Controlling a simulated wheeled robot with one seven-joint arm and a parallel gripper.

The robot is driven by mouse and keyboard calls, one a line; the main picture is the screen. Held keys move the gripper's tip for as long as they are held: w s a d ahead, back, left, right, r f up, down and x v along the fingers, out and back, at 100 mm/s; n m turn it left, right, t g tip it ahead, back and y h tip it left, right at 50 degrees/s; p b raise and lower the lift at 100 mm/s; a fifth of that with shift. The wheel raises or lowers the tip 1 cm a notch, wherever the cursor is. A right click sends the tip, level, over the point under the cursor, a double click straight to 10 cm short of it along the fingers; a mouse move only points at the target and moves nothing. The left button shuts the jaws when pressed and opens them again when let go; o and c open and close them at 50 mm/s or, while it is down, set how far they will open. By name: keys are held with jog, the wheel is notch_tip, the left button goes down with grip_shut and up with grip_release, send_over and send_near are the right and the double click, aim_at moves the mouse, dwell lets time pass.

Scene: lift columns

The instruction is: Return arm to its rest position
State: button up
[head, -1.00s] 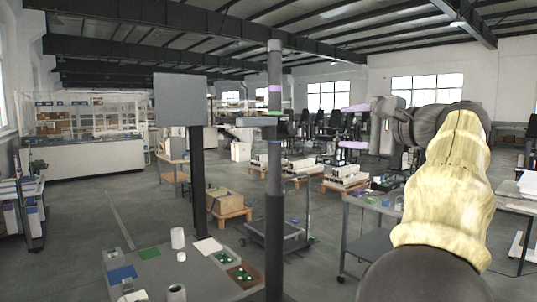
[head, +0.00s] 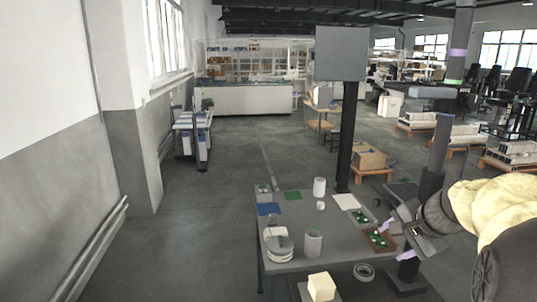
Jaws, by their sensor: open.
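My gripper (head: 394,241) is at the right of the head view, with its two purple-tipped fingers spread apart and nothing visible between them. It points left, beside the right edge of a grey work table (head: 335,235). In the picture the fingers lie close to a brown tray (head: 366,233) with green pieces in it; I cannot tell whether they touch it. My arm (head: 495,205), in a pale yellow cover, comes in from the right edge and is partly cut off.
A dark column (head: 457,50) rises at right. Floor at left is clear.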

jog(key=s+a+f+n+g+h+p, duration=0.1)
jog(key=s+a+f+n+g+p, duration=0.2)
jog(key=s+a+f+n, duration=1)
jog(key=a+g, duration=0.1)
jog(key=a, duration=0.2)
jog(key=shift+s+a+f+h+p, duration=0.3)
jog(key=shift+s+f+h, duration=0.05)
jog(key=shift+h, duration=0.05)
